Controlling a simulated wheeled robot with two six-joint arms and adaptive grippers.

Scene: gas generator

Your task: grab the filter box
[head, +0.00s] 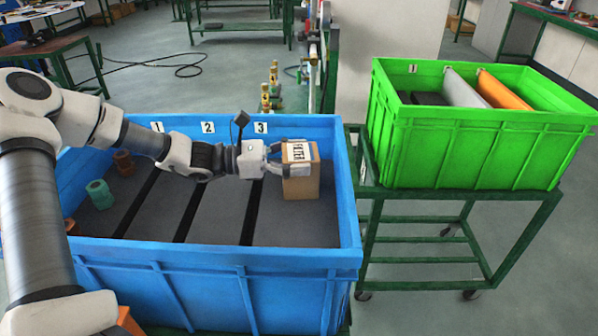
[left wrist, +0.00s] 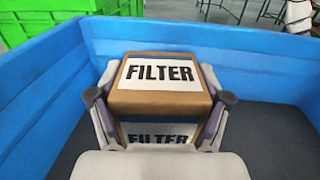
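The filter box (head: 301,182) is a brown cardboard box with white FILTER labels. It stands upright at the right end of the blue crate (head: 220,258), past the number 3 label. In the left wrist view the filter box (left wrist: 160,88) sits between the two fingers of my left gripper (left wrist: 160,103). In the head view my left gripper (head: 281,158) reaches it from the left, near its upper part. The fingers lie along both sides of the box, very close to it. I cannot tell whether they press on it. My right gripper is not in view.
A green crate (head: 460,155) with a white and an orange divider stands on a green cart (head: 455,240) to the right. Teal (head: 100,194) and brown (head: 124,163) parts lie at the blue crate's left end. The crate's middle floor is mostly clear, and its walls surround the box.

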